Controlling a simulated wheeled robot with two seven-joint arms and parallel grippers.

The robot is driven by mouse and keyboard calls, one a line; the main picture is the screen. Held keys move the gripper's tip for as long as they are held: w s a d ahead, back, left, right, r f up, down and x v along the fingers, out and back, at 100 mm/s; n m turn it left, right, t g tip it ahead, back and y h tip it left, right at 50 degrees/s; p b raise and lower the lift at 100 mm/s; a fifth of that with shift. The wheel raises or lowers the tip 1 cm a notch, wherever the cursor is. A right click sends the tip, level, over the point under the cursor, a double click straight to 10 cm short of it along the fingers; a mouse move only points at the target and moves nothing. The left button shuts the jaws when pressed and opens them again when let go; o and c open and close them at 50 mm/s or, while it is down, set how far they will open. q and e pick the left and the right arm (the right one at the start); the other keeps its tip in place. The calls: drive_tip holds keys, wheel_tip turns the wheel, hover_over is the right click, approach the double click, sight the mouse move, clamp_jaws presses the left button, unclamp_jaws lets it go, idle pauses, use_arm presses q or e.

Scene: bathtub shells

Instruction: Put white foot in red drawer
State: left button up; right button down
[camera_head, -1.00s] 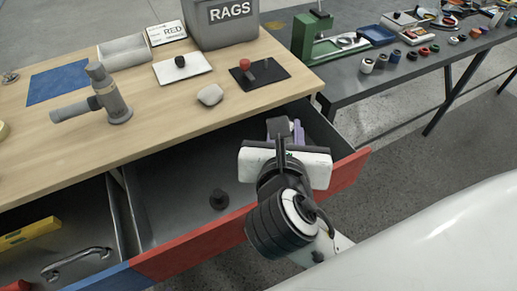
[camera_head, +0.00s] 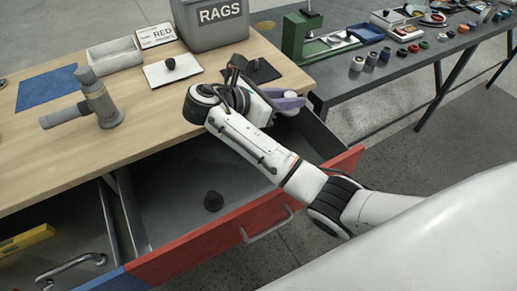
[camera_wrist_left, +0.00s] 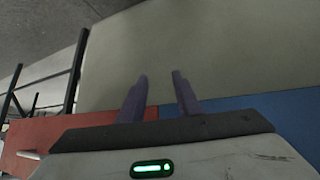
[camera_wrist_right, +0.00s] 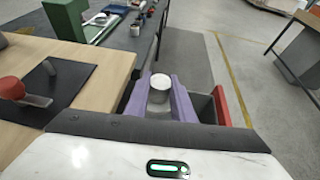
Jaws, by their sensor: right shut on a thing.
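In the right wrist view a small whitish round-topped foot (camera_wrist_right: 160,88) sits between the purple fingers of my right gripper (camera_wrist_right: 160,98), which is shut on it. In the head view the right gripper (camera_head: 290,103) is just off the table's right edge, at the far right end of the open red drawer (camera_head: 190,252). My arm partly covers that drawer.
A neighbouring open drawer holds a yellow level (camera_head: 25,240). The red drawer's left part is clear.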

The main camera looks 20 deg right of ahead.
wheel_tip(320, 180, down, 18)
drive_tip(key=shift+r, duration=0.25)
idle(0.4)
drive_tip(key=shift+f+b, duration=0.45)
drive_tip(key=shift+f, duration=0.15)
drive_tip(key=c, duration=1.5)
unclamp_jaws()
drive_tip(key=shift+r, duration=0.1)
drive_tip(key=shift+r+p, duration=0.35)
drive_tip(key=shift+p, duration=0.05)
drive_tip(key=v, duration=1.2)
drive_tip(key=shift+r, duration=0.25)
